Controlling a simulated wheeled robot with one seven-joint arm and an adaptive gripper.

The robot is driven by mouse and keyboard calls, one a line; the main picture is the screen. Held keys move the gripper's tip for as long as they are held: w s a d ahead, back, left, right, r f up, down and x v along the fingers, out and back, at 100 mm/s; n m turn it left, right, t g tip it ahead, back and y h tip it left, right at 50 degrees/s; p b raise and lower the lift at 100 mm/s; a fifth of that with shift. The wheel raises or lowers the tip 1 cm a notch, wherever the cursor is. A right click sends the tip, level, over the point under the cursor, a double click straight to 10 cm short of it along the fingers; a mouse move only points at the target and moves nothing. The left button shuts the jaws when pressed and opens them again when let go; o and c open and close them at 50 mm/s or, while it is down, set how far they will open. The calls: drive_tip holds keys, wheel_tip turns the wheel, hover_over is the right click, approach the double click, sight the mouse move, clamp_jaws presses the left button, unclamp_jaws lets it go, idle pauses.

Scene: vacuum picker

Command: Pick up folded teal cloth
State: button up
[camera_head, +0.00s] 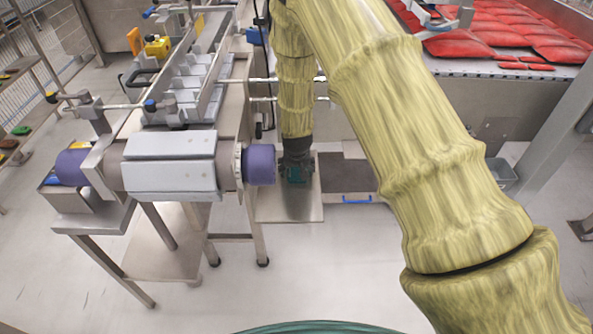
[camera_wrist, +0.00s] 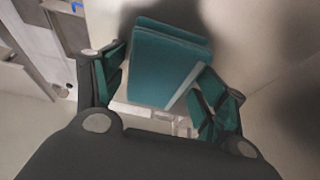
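The folded teal cloth (camera_wrist: 168,62) lies in the upper middle of the wrist view, its layers stacked and its near edge toward me. My gripper (camera_wrist: 163,72) has its two teal-padded fingers spread apart, one on each side of the cloth's near part. Narrow gaps seem to show beside the cloth; I cannot tell if either pad touches it. In the head view my gripper (camera_head: 297,172) points down over a low metal surface (camera_head: 290,210). There the cloth cannot be told apart from the teal fingers.
A conveyor with purple rollers (camera_head: 260,164) stands close left of my gripper. Red packs (camera_head: 500,35) lie in a large bin (camera_head: 500,70) at the upper right. A blue-handled drawer or box (camera_head: 357,199) is right of the low surface. Open floor lies in front.

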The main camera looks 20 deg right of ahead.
drive_tip(key=c, duration=0.4)
drive_tip(key=shift+c, duration=0.2)
drive_tip(key=shift+r, duration=0.15)
drive_tip(key=shift+r, duration=0.3)
wheel_tip(320, 180, up, 3)
drive_tip(key=shift+r, duration=0.2)
drive_tip(key=s, duration=1)
drive_tip(key=s+a+r+b, duration=0.1)
drive_tip(key=s, duration=0.5)
drive_tip(key=shift+r, duration=0.1)
drive_tip(key=shift+o, duration=0.4)
drive_tip(key=shift+d, duration=0.1)
drive_tip(key=shift+w, duration=0.1)
drive_tip(key=shift+c, duration=0.3)
